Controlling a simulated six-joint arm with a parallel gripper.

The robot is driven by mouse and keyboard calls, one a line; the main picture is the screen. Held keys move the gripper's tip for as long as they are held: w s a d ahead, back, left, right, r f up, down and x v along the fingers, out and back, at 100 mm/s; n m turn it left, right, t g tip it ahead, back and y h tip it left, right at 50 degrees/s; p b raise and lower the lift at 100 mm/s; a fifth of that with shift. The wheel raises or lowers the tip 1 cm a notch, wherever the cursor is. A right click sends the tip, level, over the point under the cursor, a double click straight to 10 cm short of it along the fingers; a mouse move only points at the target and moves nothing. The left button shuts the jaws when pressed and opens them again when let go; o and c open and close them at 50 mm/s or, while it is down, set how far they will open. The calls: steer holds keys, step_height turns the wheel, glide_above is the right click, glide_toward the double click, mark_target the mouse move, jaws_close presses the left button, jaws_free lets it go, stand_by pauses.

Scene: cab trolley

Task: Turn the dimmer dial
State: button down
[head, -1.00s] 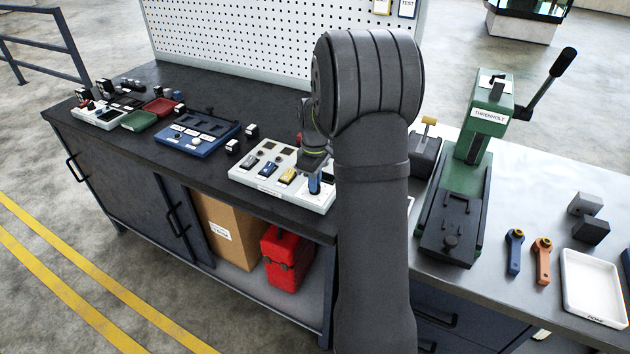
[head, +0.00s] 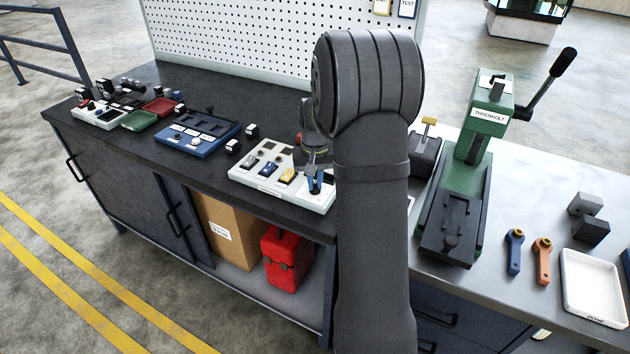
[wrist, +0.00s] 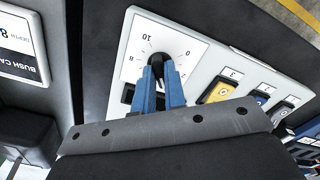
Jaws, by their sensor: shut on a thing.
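The dimmer dial (wrist: 157,60) is a small black knob on a white scale plate (wrist: 185,36) marked 0 to 10, seen in the wrist view. My gripper (wrist: 158,72) has its blue fingers closed on the dial, with the fingertips at its sides. The fingers hide part of the dial. In the head view my gripper (head: 315,184) is at the right end of the white switch panel (head: 262,183), and my arm hides part of that end. The dial itself cannot be made out in the head view.
Yellow (wrist: 217,92) and blue (wrist: 257,98) rockers sit beside the dial on the panel. A blue panel (head: 196,140) lies further left on the dark bench. A green press (head: 470,170) stands right of my arm. A labelled card (wrist: 20,45) shows at left in the wrist view.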

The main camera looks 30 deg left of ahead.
mark_target(315, 185)
steer(key=m, duration=0.6)
steer(key=shift+m, duration=0.3)
stand_by(0.4)
steer(key=c, duration=1.5)
jaws_free()
step_height(315, 185, up, 18)
steer(key=shift+f, duration=0.25)
